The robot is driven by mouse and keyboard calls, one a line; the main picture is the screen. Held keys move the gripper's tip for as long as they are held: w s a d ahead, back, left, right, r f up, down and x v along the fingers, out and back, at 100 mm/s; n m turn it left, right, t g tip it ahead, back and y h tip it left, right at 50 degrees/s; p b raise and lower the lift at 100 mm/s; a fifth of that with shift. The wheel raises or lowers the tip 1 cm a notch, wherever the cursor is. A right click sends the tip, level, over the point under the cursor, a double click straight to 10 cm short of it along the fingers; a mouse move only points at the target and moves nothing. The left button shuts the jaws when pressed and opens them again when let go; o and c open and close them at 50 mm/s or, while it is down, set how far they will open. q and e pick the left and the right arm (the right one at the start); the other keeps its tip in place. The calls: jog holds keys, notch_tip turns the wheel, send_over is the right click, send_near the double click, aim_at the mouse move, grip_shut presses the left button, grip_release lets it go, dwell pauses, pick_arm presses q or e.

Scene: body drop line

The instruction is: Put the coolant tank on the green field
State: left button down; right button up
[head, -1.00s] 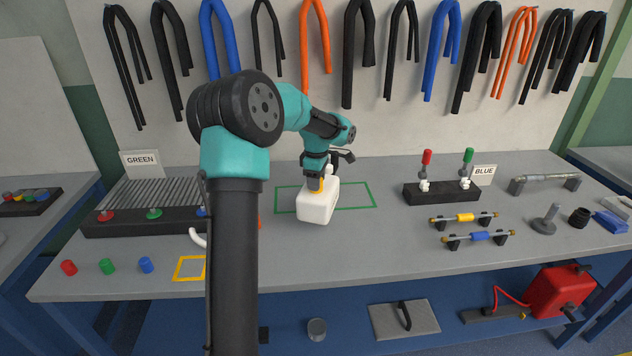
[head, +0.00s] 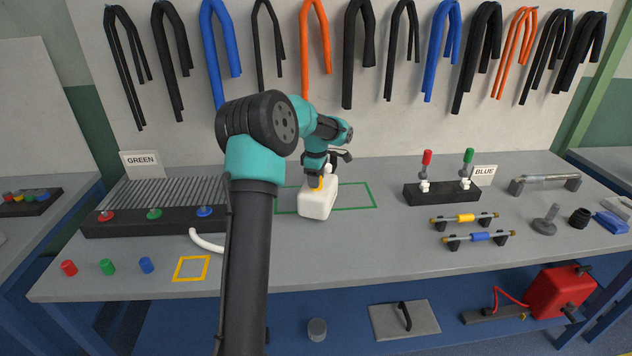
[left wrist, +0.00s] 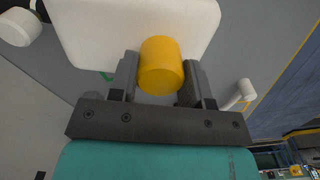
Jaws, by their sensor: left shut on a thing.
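The coolant tank (head: 318,202) is a white block-shaped container with a yellow cap. In the head view it is at the left part of the green field (head: 357,208), a green outline on the bench, overlapping its front edge. Whether its base touches the bench I cannot tell. My left gripper (head: 318,182) is above it, shut on the yellow cap. In the left wrist view the cap (left wrist: 161,66) sits between the two fingers, with the white tank body (left wrist: 100,30) beyond. My arm hides part of the bench left of the tank. My right gripper is not in view.
A ribbed radiator (head: 160,205) stands left, with a curved white hose (head: 207,241) and yellow outline (head: 191,268) before it. A black block with red and green-topped fittings (head: 442,193) stands right. The bench front centre is clear.

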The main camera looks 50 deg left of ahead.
pick_arm(q)
jog(key=shift+f, duration=0.7)
jog(key=c, duration=0.6)
grip_release()
jog(key=shift+o, duration=0.2)
notch_tip(320, 180, up, 12)
